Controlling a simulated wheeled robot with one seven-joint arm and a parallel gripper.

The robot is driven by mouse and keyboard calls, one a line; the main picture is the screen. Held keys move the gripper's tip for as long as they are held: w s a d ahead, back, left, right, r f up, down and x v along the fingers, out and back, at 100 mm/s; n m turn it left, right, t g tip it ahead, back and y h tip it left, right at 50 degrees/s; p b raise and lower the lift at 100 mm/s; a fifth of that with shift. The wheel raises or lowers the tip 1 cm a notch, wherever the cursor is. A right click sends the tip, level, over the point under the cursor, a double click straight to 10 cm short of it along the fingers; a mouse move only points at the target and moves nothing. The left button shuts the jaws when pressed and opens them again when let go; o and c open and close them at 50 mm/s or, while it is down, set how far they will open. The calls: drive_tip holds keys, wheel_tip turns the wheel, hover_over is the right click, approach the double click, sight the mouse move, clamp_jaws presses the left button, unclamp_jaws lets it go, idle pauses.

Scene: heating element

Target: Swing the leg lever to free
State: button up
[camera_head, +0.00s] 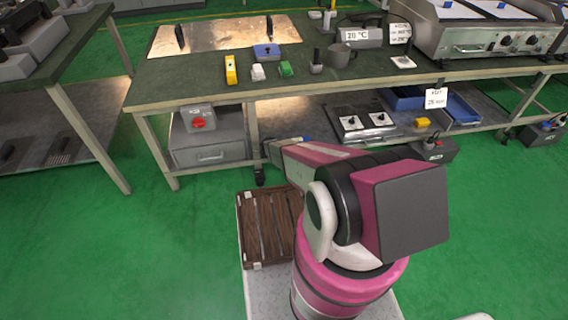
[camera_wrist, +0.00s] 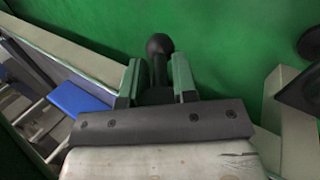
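In the wrist view, a black lever with a round ball knob (camera_wrist: 159,45) stands out between the two fingers of my gripper (camera_wrist: 158,80). The fingers are apart, one on each side of the lever's stem. A thin gap seems to show beside the stem, and I cannot tell whether either finger touches it. The lever's lower end is hidden behind the gripper body. In the head view, my gripper (camera_head: 268,150) is low by the workbench's front leg (camera_head: 251,125), above a dark foot (camera_head: 259,175). The lever is not clear there.
The green-topped workbench (camera_head: 200,95) stands ahead, with a grey drawer box (camera_head: 208,150) and a lower shelf (camera_head: 310,110) under it. A wooden crate (camera_head: 243,230) rests on my base. Green floor (camera_head: 150,250) is open at left. Pale beams (camera_wrist: 75,52) flank the gripper in the wrist view.

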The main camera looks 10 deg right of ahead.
drive_tip(key=shift+o, duration=0.6)
wheel_tip(320, 180, up, 5)
drive_tip(key=shift+s+f, duration=0.15)
drive_tip(key=s+a+r, duration=0.5)
drive_tip(key=a+r, duration=0.1)
drive_tip(key=a, duration=0.4)
drive_tip(key=shift+s+r, duration=0.15)
drive_tip(key=shift+s, duration=0.15)
